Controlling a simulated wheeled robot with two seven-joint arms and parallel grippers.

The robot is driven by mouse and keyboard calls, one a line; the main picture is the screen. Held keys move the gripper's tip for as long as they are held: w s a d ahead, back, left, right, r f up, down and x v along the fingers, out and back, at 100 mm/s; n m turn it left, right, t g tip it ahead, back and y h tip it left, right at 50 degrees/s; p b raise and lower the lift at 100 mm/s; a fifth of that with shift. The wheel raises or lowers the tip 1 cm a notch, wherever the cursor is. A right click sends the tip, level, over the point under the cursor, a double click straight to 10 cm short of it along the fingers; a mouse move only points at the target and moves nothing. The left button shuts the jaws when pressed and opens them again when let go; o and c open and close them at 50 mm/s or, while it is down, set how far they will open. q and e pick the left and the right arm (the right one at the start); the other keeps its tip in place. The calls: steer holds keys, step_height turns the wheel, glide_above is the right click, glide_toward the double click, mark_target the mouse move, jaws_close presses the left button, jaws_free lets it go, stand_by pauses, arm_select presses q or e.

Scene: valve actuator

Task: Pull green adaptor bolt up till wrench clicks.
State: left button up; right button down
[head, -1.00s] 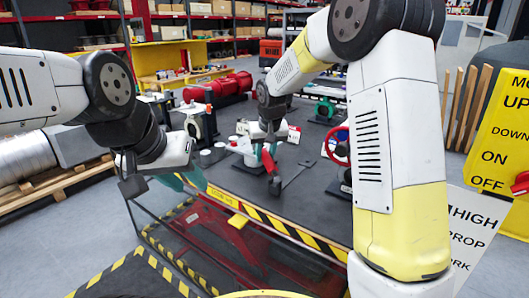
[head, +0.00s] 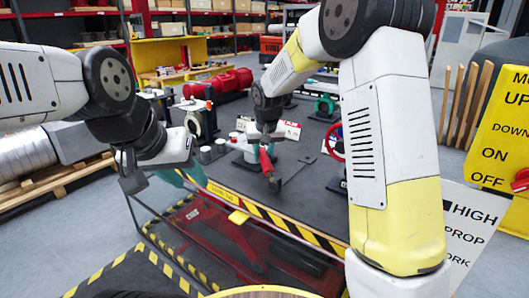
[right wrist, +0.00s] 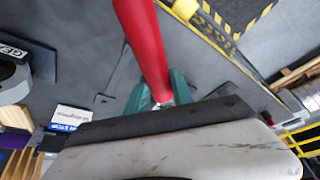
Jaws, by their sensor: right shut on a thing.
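My right gripper (right wrist: 160,92) is shut on a red handle (right wrist: 143,45), which looks like the wrench, with a teal fingertip on each side. In the head view, the red handle (head: 265,160) hangs tilted beneath my right wrist, above the dark tabletop. My right fingers are mostly hidden there. My left gripper (head: 185,177) has teal fingers that look spread and empty, at the table's left front edge. I cannot make out a green adaptor bolt for certain. A green ring-shaped part (head: 324,106) stands farther back on the table.
The black table (head: 310,215) has a yellow-and-black striped front edge. A white valve body (head: 200,120) stands at its left back, near small pale cylinders (head: 213,150). A red wheel (head: 335,141) is right of my right gripper. A yellow sign (head: 500,125) stands at right.

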steer(key=shift+a+r+m, duration=0.1)
steer(key=shift+a+m, duration=0.6)
steer(key=shift+a, duration=0.1)
steer(key=shift+r, duration=2.5)
steer(key=shift+s, duration=0.1)
